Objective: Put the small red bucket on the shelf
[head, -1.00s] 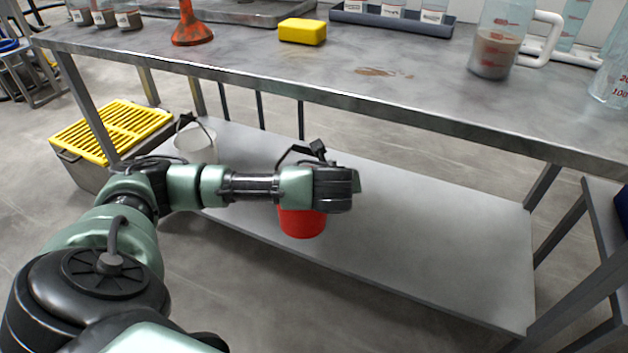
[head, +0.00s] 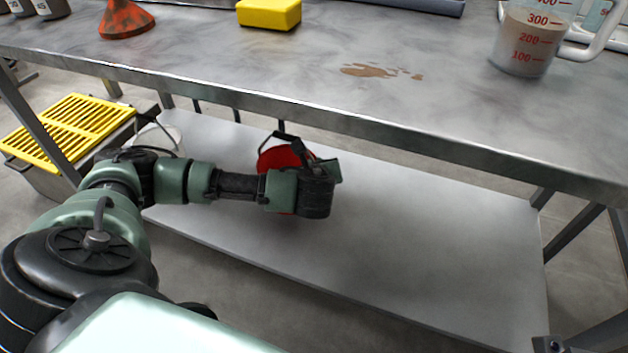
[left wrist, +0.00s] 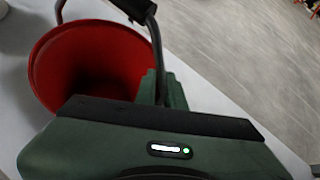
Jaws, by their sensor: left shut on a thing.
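The small red bucket (head: 281,158) is under the table top, over the lower shelf, partly hidden behind my left gripper. The left wrist view shows its open mouth and empty-looking red inside (left wrist: 85,75), with a black handle rising over it. My left gripper (head: 322,172) is shut on the bucket at its handle side; its green fingers (left wrist: 165,88) are beside the rim. The lower shelf (head: 420,230) is a pale grey board. I cannot tell whether the bucket's bottom touches it. My right gripper is not in view.
The metal table top (head: 300,60) overhangs the shelf, with a yellow sponge (head: 269,13), an orange funnel (head: 125,18) and a measuring jug (head: 525,45). A white bucket (head: 160,138) stands at the shelf's left. The shelf's middle and right are clear.

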